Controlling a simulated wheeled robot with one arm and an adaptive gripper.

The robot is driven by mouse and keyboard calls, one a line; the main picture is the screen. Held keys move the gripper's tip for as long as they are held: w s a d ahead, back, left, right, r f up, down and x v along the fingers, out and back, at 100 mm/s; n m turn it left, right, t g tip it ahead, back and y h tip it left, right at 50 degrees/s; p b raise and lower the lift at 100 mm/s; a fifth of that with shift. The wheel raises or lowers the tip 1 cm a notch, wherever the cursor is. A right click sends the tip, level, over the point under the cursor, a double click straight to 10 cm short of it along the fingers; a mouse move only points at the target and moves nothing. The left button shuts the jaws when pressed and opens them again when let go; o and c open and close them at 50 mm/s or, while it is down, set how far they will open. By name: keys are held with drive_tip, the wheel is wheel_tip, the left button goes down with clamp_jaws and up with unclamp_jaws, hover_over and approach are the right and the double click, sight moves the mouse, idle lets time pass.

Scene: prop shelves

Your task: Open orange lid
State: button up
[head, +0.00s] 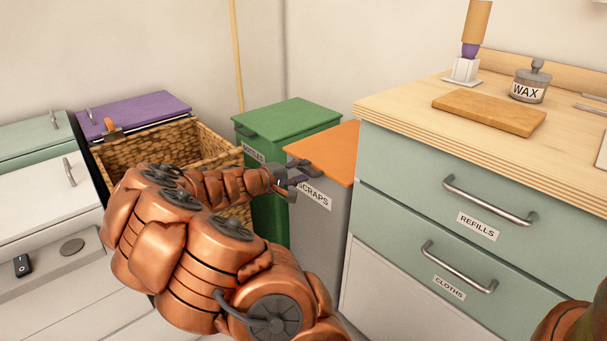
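The orange lid (331,148) lies flat and closed on a grey bin labelled SCRAPS (318,240), beside the counter. My copper-coloured arm reaches across the middle of the view, and my gripper (306,178) is at the front left edge of the orange lid, near the top of the label. The gripper's fingers overlap the lid's front edge in the picture. I cannot tell whether they touch the lid or its handle, or how far apart they are. My arm and gripper hide part of the bin's front.
A green-lidded bin (285,118) stands close behind on the left. A wicker basket (150,149) and a purple lid (135,114) are farther left. The counter (400,101) with drawers labelled REFILLS and CLOTHS stands close on the right; their bar handles (490,202) stick out.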

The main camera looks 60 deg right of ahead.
drive_tip(key=shift+s+d+f, duration=0.1)
drive_tip(key=shift+s+d, duration=0.05)
drive_tip(key=shift+d, duration=0.35)
drive_tip(key=shift+c, duration=0.2)
clamp_jaws()
idle(0.3)
